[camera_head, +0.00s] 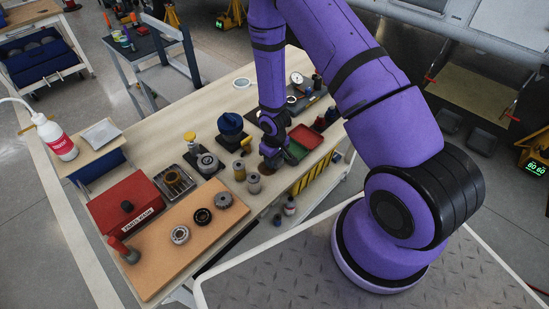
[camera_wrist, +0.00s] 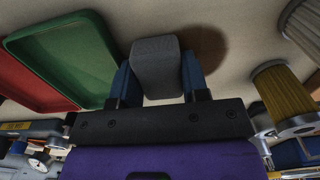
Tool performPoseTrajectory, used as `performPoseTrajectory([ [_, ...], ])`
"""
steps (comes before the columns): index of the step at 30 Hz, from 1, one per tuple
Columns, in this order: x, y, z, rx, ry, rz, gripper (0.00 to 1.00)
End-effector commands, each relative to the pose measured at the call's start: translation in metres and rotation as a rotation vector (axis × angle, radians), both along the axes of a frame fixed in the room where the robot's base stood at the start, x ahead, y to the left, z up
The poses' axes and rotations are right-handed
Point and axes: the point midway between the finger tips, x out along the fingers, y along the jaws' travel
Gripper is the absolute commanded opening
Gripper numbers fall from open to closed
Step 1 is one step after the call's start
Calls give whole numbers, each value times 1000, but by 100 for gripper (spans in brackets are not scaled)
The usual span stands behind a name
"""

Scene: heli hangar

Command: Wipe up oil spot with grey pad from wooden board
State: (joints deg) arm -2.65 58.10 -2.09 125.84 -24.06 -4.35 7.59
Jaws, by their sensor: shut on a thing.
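My gripper (camera_wrist: 156,82) is shut on the grey pad (camera_wrist: 157,62), which sits between its two blue fingers in the wrist view. A dark brown oil spot (camera_wrist: 210,48) lies on the pale wooden surface (camera_wrist: 120,20), just right of the pad and partly hidden by it and the right finger. I cannot tell whether the pad touches the surface. In the head view my gripper (camera_head: 272,150) is low over the pale wooden bench top (camera_head: 222,92), near its front edge; the pad is hard to make out there.
A green tray (camera_wrist: 62,55) and a red tray (camera_wrist: 18,85) lie left of the pad; yellowish ribbed cylinders (camera_wrist: 283,92) stand right. In the head view, an orange-brown board (camera_head: 150,275) holds round metal parts beside a red box (camera_head: 122,203). A blue-topped object (camera_head: 230,124) stands behind my gripper.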

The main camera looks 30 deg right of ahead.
Motion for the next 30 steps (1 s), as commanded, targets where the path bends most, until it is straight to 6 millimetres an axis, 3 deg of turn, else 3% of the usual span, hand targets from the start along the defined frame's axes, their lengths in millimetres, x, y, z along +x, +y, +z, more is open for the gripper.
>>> performPoseTrajectory([
  [30, -20, 61, -1, 1, 1, 2, 23],
])
